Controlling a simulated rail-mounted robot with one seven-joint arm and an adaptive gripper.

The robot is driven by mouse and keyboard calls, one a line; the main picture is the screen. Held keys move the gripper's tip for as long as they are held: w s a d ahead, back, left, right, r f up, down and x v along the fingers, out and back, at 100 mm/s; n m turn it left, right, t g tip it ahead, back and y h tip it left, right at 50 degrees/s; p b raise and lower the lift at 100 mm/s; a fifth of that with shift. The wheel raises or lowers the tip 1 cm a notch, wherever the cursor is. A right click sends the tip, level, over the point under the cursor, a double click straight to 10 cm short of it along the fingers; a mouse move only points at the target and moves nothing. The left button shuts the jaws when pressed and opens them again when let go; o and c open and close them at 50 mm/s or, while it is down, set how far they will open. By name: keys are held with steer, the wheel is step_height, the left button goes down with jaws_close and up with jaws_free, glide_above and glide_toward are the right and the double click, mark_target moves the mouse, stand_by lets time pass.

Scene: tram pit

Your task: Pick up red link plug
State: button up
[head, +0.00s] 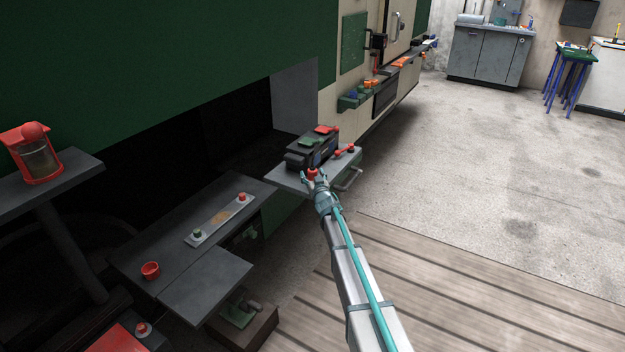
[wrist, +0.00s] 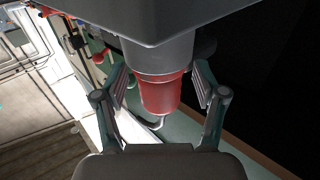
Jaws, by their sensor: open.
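A red plug (wrist: 161,97) with a grey upper part fills the middle of the wrist view. My gripper (wrist: 160,78) is open, with one finger on each side of the plug and visible gaps between fingers and plug. In the head view a small red piece (head: 312,173) shows at the tip of my gripper (head: 315,181), at the front of a dark box (head: 313,147). The far side of the plug is hidden.
The box stands on a grey tray (head: 288,181) with red-handled parts (head: 345,151) at its right. Open floor (head: 480,170) lies at right.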

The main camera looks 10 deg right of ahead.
steer(key=c, duration=1.3)
steer(key=shift+r, duration=0.6)
steer(key=s+a+r, duration=0.1)
steer(key=s+r, duration=0.3)
steer(key=s+a+r+p, duration=0.1)
steer(key=s+r, duration=0.3)
steer(key=s, duration=0.1)
steer(key=s+a+r, duration=0.1)
steer(key=s+r, duration=0.2)
steer(key=s, duration=0.1)
steer(key=shift+s+a+r, duration=0.3)
steer(key=shift+s+r, duration=0.05)
steer(key=shift+r, duration=0.05)
steer(key=shift+p, duration=0.4)
